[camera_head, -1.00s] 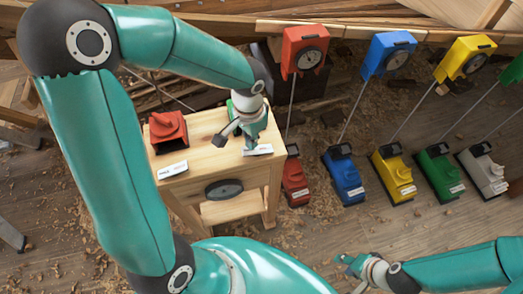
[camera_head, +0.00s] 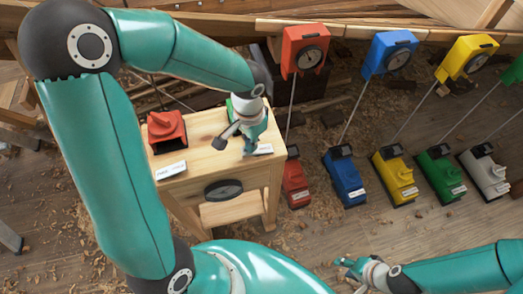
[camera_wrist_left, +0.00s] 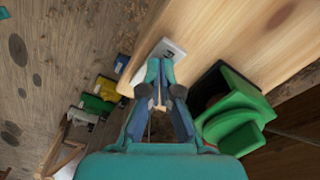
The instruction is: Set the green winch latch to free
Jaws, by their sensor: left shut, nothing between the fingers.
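The green winch latch (camera_wrist_left: 238,112) sits on the top of a small wooden bench (camera_head: 200,123), to the right of my left gripper in the left wrist view. In the head view only a sliver of its green shows behind my left gripper (camera_head: 249,150). The left gripper also shows in the wrist view (camera_wrist_left: 159,80), shut and empty beside the latch, its tips near a white label (camera_wrist_left: 150,62). I cannot tell how the latch is set, or if a finger touches it. My right gripper (camera_head: 347,264) is low in the head view, too small to tell its state.
A red latch (camera_head: 166,131) with its own label stands at the left of the bench top. Red, blue, yellow, green and white winches stand on the floor at right, with cords up to dial boxes such as the red one (camera_head: 305,50).

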